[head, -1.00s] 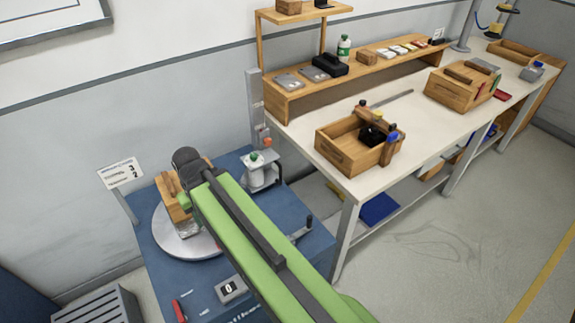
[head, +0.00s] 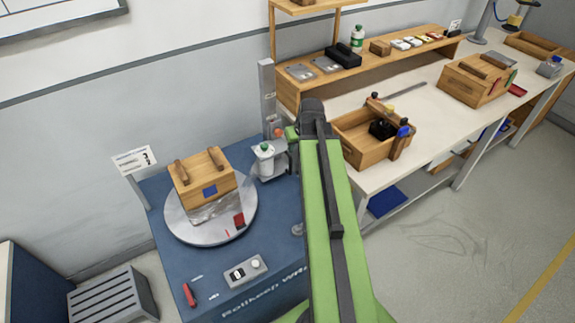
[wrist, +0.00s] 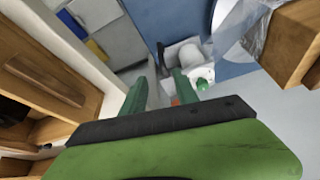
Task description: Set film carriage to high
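The film carriage (head: 268,160) is a white and grey unit with a green-topped knob, low on the grey upright mast (head: 266,90) at the back of the blue wrapping machine. An orange knob (head: 278,133) shows beside it at the mast. In the wrist view the carriage (wrist: 188,54) and its green knob (wrist: 202,84) lie just beyond my fingers. My gripper (wrist: 160,78) is open, with a gap between its two green fingers and nothing seen in it. In the head view my gripper (head: 293,133) is just right of the carriage, partly hidden by my arm. Contact cannot be told.
A wooden crate (head: 205,180) stands on the round turntable (head: 180,232) left of the carriage. A small control box (head: 246,270) and a red handle (head: 189,294) are at the machine's front. A wooden tray (head: 362,153) on the bench is close right of my arm.

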